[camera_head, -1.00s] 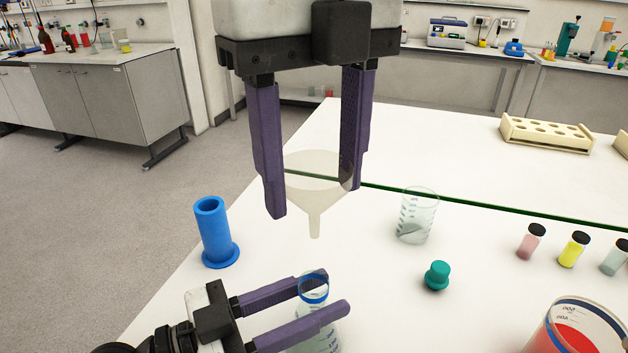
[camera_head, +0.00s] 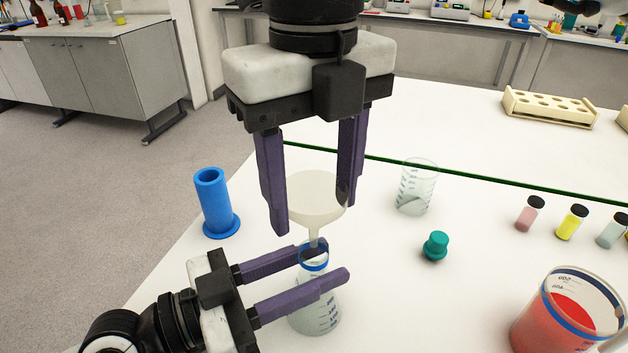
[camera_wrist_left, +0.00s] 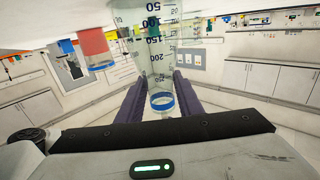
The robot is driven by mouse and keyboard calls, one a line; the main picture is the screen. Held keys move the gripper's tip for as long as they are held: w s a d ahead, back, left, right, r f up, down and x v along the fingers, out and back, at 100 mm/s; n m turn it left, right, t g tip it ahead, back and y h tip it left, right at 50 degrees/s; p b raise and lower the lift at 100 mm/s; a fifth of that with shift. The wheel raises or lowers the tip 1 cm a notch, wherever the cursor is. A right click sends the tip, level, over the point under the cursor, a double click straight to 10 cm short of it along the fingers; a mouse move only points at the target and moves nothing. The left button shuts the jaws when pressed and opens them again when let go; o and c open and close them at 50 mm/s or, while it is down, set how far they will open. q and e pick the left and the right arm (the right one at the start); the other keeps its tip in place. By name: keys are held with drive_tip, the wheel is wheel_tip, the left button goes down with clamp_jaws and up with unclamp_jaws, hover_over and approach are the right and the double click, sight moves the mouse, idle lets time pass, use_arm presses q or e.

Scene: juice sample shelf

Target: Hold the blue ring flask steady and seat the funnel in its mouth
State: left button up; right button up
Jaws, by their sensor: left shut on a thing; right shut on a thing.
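The clear flask with a blue ring (camera_head: 315,318) stands upright on the white table. My left gripper (camera_head: 335,258) is shut on its neck, below the mouth. In the left wrist view the flask (camera_wrist_left: 158,60) shows between the purple fingers (camera_wrist_left: 160,95). My right gripper (camera_head: 315,210) points down and is shut on the pale, see-through funnel (camera_head: 312,190), gripping its cone. The funnel is upright, with its stem directly above the flask's mouth and its tip at or just inside the blue-ringed opening. I cannot tell exactly how far the tip reaches in.
A blue cylinder on a flange (camera_head: 214,208) stands left. A beaker (camera_head: 415,188) and a teal stopper (camera_head: 435,247) stand right of the flask. A red-filled beaker (camera_head: 568,318), small vials (camera_head: 571,222) and a cream rack (camera_head: 548,108) are farther right.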

drive_tip(key=shift+f, duration=2.1)
idle(0.6)
drive_tip(key=o, duration=1.1)
drive_tip(key=shift+r, duration=0.15)
wheel_tip(320, 180, up, 12)
drive_tip(key=shift+f, duration=0.1)
